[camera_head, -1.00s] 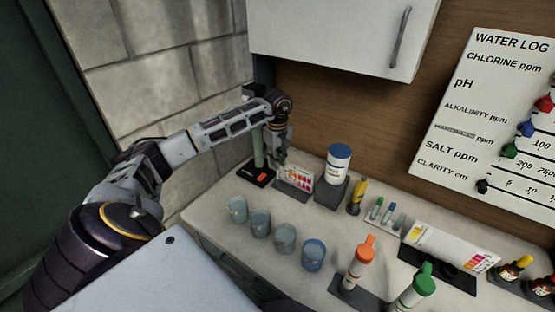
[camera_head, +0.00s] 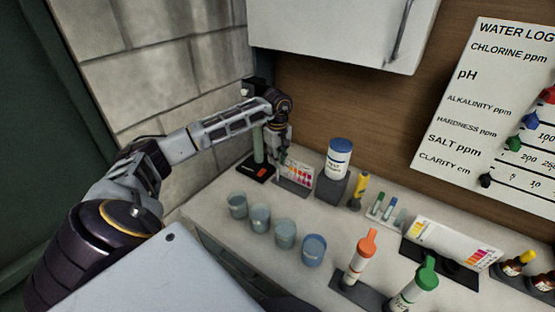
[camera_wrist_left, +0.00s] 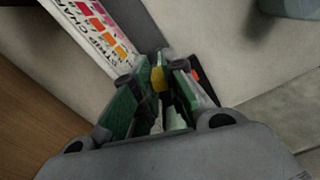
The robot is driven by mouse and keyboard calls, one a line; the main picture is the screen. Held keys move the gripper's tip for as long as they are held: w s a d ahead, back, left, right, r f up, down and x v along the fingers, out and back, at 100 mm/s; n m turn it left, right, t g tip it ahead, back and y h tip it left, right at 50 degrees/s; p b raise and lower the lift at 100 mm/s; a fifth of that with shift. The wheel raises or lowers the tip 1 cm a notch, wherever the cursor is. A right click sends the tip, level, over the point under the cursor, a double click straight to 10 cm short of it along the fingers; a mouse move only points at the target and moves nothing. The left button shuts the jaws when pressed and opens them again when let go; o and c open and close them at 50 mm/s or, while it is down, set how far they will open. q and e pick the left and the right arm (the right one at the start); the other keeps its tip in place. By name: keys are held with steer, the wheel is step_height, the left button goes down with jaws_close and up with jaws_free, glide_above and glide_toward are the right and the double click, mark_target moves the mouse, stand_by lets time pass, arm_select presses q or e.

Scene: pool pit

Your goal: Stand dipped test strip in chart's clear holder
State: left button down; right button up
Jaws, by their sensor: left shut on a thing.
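My left gripper (camera_head: 281,157) is at the back of the counter, just above and behind the small colour chart (camera_head: 298,177). In the left wrist view its green-padded fingers (camera_wrist_left: 153,78) are shut on a thin piece with a yellow tip, which I take as the test strip (camera_wrist_left: 159,80). The rest of the strip is mostly hidden between the fingers. The chart, with its rows of red, orange and pink squares, also shows in the left wrist view (camera_wrist_left: 99,27), beside the fingers. I cannot make out the clear holder or whether the strip touches it. My right gripper is not in view.
A black stand with an orange mark (camera_head: 257,174) and a green upright (camera_head: 259,146) is left of the chart. A white blue-capped bottle (camera_head: 338,160) stands to the right. Several cups, including a blue one (camera_head: 314,251), line the front. A cabinet (camera_head: 340,30) hangs above.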

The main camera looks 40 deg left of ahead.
arm_select(q)
steer(key=shift+f+b, duration=0.35)
steer(key=shift+f, duration=0.2)
stand_by(1.2)
steer(key=c, duration=1.4)
jaws_free()
steer(key=shift+s+r, duration=0.1)
steer(key=shift+r, duration=0.2)
steer(key=shift+w+r+p, duration=0.2)
steer(key=shift+r+p, duration=0.35)
steer(key=shift+r, duration=0.15)
steer(key=shift+s+r+p, duration=0.1)
steer(key=shift+r+p, duration=1.4)
steer(key=shift+r, duration=1.05)
